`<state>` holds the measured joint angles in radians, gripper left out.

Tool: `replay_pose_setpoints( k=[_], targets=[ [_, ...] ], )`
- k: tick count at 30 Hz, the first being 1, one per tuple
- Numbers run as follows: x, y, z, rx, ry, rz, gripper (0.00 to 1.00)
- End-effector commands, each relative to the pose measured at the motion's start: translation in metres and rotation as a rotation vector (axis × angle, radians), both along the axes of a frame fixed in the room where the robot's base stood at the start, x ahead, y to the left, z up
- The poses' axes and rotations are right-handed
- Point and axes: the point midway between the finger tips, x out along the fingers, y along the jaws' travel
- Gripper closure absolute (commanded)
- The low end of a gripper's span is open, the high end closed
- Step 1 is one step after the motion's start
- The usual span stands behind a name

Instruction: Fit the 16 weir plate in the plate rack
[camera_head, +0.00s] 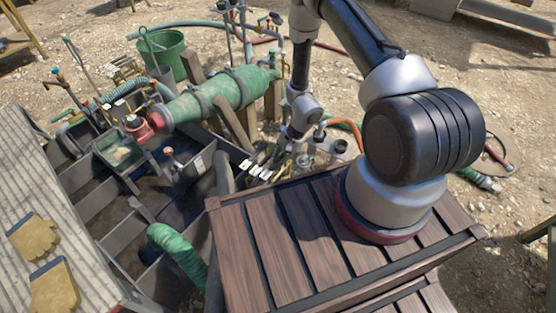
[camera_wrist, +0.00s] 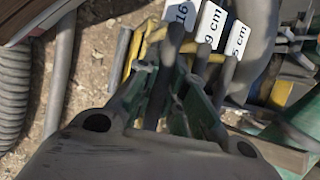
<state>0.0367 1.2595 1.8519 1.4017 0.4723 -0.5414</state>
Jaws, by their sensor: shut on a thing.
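The 16 weir plate shows in the wrist view as a dark stem with a white tag (camera_wrist: 181,15) reading 16; its lower part is hidden. My gripper (camera_wrist: 168,98) is shut on this stem, with a green-edged finger on each side. Beside it stand two more dark stems, tagged 9 cm (camera_wrist: 211,25) and 5 cm (camera_wrist: 237,40). Yellow bars (camera_wrist: 131,55) lie close behind the stems; I cannot tell whether they are the plate rack. In the head view my gripper (camera_head: 274,158) is low beyond the wooden deck, next to several small white tags (camera_head: 255,170).
The grey mud tank (camera_head: 100,198) with dividers lies left of my gripper. A green cylinder (camera_head: 225,92) on wooden supports stands behind it. A green ribbed hose (camera_head: 178,246) bends into the tank. Gloves (camera_head: 34,236) lie on the left boards. A green bucket (camera_head: 162,54) stands at the back.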

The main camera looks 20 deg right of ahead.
Motion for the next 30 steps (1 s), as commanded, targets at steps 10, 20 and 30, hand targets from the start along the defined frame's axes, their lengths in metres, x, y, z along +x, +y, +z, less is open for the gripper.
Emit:
replay_pose_setpoints(
  k=[10,20,30],
  targets=[
    [0.0002,0.0001,-0.0036,0.001,-0.001,0.000,1.00],
    [0.0002,0.0001,-0.0050,0.001,-0.001,0.000,1.00],
    [0.0002,0.0001,-0.0101,0.000,0.000,0.000,1.00]
  ],
)
